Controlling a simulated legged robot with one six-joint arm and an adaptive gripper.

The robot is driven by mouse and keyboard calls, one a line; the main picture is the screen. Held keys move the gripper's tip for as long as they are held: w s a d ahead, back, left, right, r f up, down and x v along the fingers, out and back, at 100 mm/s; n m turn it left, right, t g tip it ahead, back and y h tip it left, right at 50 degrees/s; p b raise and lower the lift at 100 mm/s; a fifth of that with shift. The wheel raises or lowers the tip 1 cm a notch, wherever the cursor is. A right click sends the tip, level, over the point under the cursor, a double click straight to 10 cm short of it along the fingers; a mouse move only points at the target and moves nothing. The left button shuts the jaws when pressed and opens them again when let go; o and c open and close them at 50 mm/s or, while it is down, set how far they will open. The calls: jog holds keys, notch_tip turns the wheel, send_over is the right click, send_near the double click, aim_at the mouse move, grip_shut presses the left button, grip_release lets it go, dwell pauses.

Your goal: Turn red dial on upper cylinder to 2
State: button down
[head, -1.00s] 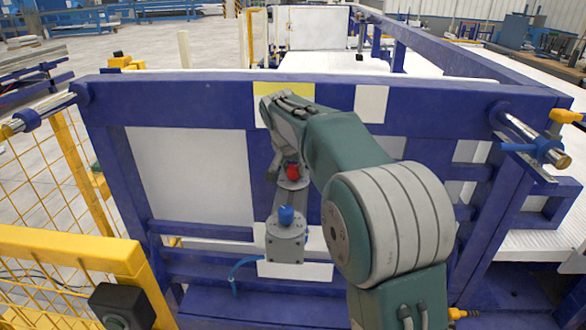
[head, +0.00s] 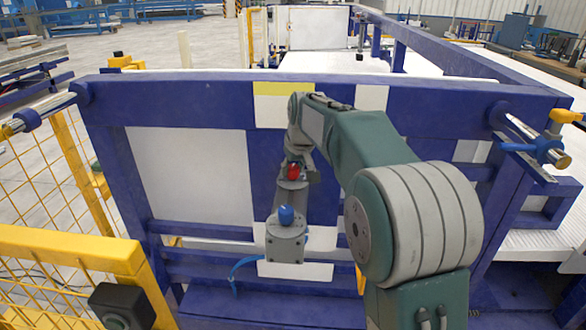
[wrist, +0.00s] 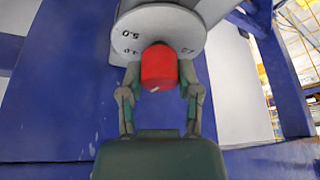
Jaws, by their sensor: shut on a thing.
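The red dial (wrist: 160,66) sits on the round grey face of the upper cylinder (wrist: 165,22) in the wrist view. Printed numbers show on that face: 5.0 and what looks like 4.0 on the left, and a partly readable one on the right. A small pale mark shows on the dial's near lower edge. My gripper (wrist: 160,72) is shut on the dial, one finger on each side. In the head view the red dial (head: 293,171) shows below my wrist, which hides part of the upper cylinder (head: 291,186).
A lower grey cylinder (head: 286,246) with a blue dial (head: 286,215) stands just below. A blue frame (head: 190,103) with white panels surrounds both. A yellow mesh fence (head: 70,240) is at the left. My arm covers the right middle.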

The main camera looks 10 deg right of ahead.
jog(key=n+y, duration=0.1)
jog(key=n, duration=0.1)
jog(key=n+g+y, duration=0.1)
jog(key=n, duration=0.2)
jog(key=shift+f+n, duration=0.15)
jog(key=shift+n, duration=0.15)
jog(key=n+g, duration=0.1)
jog(key=n, duration=0.1)
jog(key=n+y, duration=0.1)
jog(key=n, duration=0.2)
jog(key=shift+g, duration=0.4)
jog(key=shift+n, duration=0.4)
jog(key=shift+c, duration=1.5)
grip_release()
jog(key=v, duration=1.2)
jog(key=shift+d, duration=0.15)
